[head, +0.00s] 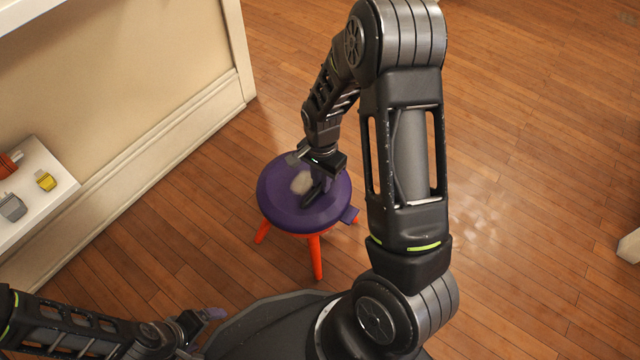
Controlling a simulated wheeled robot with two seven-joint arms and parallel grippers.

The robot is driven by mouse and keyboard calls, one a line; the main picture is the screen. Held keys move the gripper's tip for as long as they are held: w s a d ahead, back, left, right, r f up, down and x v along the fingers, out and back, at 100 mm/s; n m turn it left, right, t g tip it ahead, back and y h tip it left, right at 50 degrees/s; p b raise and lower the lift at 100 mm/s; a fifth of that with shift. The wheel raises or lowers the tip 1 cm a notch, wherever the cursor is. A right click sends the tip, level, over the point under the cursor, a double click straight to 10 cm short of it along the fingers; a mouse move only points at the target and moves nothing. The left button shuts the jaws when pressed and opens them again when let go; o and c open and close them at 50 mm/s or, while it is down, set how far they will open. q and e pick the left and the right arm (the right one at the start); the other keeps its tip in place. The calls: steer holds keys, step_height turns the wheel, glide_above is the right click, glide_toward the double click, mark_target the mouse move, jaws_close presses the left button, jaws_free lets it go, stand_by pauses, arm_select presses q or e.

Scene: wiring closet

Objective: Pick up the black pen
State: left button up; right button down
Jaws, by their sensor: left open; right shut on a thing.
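A round stool with a purple seat (280,210) and orange legs stands on the floor. My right gripper (316,184) is over the seat, pointing down. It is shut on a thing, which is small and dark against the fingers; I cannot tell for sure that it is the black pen. No other black pen shows clearly. A small pale beige thing (301,182) shows on the seat beside the fingers. My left gripper (212,315) is open at the bottom left, low and away from the stool, and partly hidden.
A white shelf (48,172) at the left edge holds a yellow thing (46,181), a grey thing (12,207) and an orange-red thing (9,164). A beige wall (120,80) stands behind it. The wooden floor at right is clear, except a pale block (630,246) at the edge.

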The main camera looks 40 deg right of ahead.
arm_select(q)
steer(key=r+p, duration=0.3)
steer(key=s+r+p, duration=0.1)
steer(key=r, duration=0.1)
steer(key=shift+a+p, duration=0.1)
steer(key=shift+p, duration=0.2)
arm_select(e)
step_height(320, 180, up, 10)
steer(key=shift+w, duration=0.1)
steer(key=w+a+r+n, duration=0.6)
steer(key=a+r+n, duration=0.1)
steer(key=r, duration=0.3)
steer(key=w+a+r+n, duration=0.5)
steer(key=a+r+n, duration=0.2)
steer(key=r, duration=0.4)
steer(key=shift+w+r+n, duration=0.25)
steer(key=shift+w+n, duration=0.1)
steer(key=shift+n, duration=0.05)
arm_select(q)
steer(key=shift+c, duration=0.5)
